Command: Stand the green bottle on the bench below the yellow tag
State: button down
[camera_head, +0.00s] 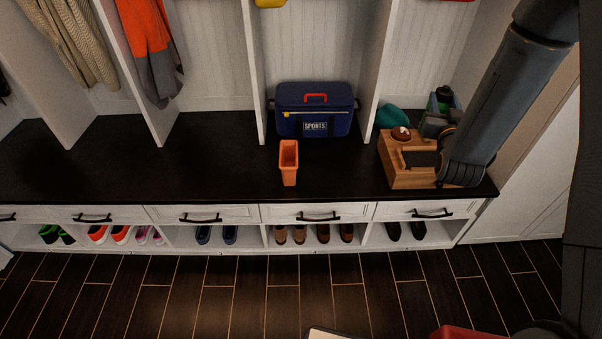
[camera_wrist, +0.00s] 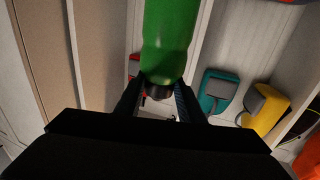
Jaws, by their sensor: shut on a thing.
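My gripper (camera_wrist: 158,98) is shut on the green bottle (camera_wrist: 168,40) at its dark neck end in the wrist view. The bottle's body runs up out of that picture, which looks turned over, so the bottle appears to hang from the fingers. In the head view my arm comes down at the right end of the dark bench (camera_head: 200,150). A small green patch (camera_head: 443,104) shows just beyond the arm's end. A yellow piece (camera_head: 270,3) shows at the top edge over the middle bay. A yellow piece (camera_wrist: 266,108) with a grey part shows in the wrist view.
A blue sports bag (camera_head: 330,122) stands at the back of the middle bay, with an orange cup (camera_head: 289,165) in front. A wooden box (camera_head: 400,176) and a teal object (camera_head: 390,116) are near my arm. White dividers (camera_head: 250,70) separate the bays. The left bench is clear.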

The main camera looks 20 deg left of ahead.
jog(key=w+a+f+n+g+y+b, duration=0.15)
jog(key=w+a+f+y+b, duration=0.25)
jog(key=a+f+b, duration=0.6)
jog(key=w+a+f+n+g+y+b, duration=0.1)
jog(key=w+a+f+n+y+b, duration=0.45)
jog(key=b, duration=0.75)
jog(key=w+a+f+g+y+b, duration=0.1)
jog(key=w+a+f+b, duration=0.2)
jog(key=a+f+b, duration=0.6)
notch_tip(320, 180, down, 12)
jog(key=d+b, duration=0.2)
jog(key=b, duration=0.3)
jog(key=shift+s+d+r, duration=0.2)
jog(key=shift+s+d, duration=0.05)
jog(key=shift+g+y, duration=0.25)
jog(key=c, duration=1.6)
grip_release()
jog(key=shift+f, duration=0.15)
jog(key=o, duration=0.4)
